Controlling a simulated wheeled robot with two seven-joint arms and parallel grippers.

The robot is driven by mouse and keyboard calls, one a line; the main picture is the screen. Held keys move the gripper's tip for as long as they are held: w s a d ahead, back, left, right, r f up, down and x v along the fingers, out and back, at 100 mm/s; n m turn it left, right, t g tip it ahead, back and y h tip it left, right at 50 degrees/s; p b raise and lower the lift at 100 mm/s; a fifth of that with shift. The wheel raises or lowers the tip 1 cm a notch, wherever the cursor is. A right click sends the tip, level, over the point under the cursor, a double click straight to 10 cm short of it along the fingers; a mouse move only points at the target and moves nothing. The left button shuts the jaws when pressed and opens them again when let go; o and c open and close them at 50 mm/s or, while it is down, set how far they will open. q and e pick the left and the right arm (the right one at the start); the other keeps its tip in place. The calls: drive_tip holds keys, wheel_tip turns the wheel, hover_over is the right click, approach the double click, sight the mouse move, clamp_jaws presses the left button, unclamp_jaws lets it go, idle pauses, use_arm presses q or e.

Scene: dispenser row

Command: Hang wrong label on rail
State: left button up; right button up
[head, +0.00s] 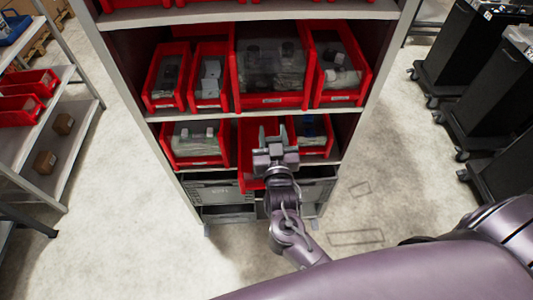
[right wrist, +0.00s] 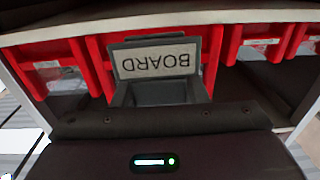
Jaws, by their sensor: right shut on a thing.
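My right gripper (head: 272,140) is in front of the shelf unit, at its lower row of red bins. In the right wrist view it is shut on a label (right wrist: 157,61), a pale plate reading BOARD, which appears upside down. Its dark grey fingers (right wrist: 160,88) frame the plate, in front of the red bins. In the head view the label cannot be made out. No rail stands out clearly; a pale shelf edge (right wrist: 230,18) runs across the top of the wrist view, and I cannot tell whether the label touches it. My left gripper is not in view.
Red bins with parts fill an upper row (head: 270,102) and a lower row (head: 195,165); one bin (head: 247,180) juts out behind my gripper. Grey crates (head: 220,194) sit below. A side rack (head: 60,150) stands left, black carts (head: 470,70) right. Floor in front is clear.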

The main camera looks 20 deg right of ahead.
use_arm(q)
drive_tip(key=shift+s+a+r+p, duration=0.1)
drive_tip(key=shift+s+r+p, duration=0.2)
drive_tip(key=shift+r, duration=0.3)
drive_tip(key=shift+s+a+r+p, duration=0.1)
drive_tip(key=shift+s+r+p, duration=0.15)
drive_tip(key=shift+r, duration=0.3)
use_arm(e)
drive_tip(key=w+a, duration=0.1)
drive_tip(key=w+r, duration=0.1)
drive_tip(key=w+a, duration=0.1)
drive_tip(key=shift+w+a+r, duration=0.25)
drive_tip(key=shift+a+r, duration=0.05)
drive_tip(key=shift+r, duration=0.1)
use_arm(q)
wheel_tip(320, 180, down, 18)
drive_tip(key=b, duration=1.8)
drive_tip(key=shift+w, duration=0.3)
use_arm(e)
wheel_tip(320, 180, down, 20)
drive_tip(key=shift+r, duration=0.2)
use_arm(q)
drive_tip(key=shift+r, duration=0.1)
